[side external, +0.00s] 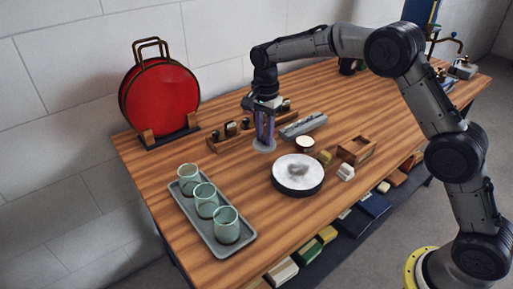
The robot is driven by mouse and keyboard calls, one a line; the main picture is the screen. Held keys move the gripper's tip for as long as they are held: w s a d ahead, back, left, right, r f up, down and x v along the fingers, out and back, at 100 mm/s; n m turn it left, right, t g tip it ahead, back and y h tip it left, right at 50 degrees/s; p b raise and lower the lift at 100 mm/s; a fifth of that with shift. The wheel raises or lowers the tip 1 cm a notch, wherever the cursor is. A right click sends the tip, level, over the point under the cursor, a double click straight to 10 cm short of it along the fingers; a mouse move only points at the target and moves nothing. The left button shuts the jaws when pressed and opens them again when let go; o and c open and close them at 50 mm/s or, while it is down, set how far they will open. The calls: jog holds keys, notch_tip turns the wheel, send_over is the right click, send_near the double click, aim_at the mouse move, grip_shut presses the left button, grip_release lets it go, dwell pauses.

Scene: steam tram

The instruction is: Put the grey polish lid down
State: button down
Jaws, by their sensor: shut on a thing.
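My gripper (264,140) points straight down over the middle of the wooden table, with its fingers together. At its fingertips is the grey polish lid (264,148), a flat grey disc. It is at or just above the table top; I cannot tell whether it touches. A small round tin with a cream top (305,144) stands to its right, apart from it.
A round dark dish with a white top (297,186) stands in front right. A grey tray (193,224) with green glasses is at front left. A wooden rack (222,143) and a grey bar (303,125) flank the gripper. A wooden box (356,150) is at right.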

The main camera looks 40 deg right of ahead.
jog(key=w+f, duration=0.3)
jog(key=shift+a+f, duration=0.15)
jog(key=shift+f, duration=0.15)
jog(key=shift+w+f, duration=0.1)
jog(key=shift+f, duration=1.5)
jog(key=c, duration=0.7)
grip_release()
jog(key=shift+f, duration=0.1)
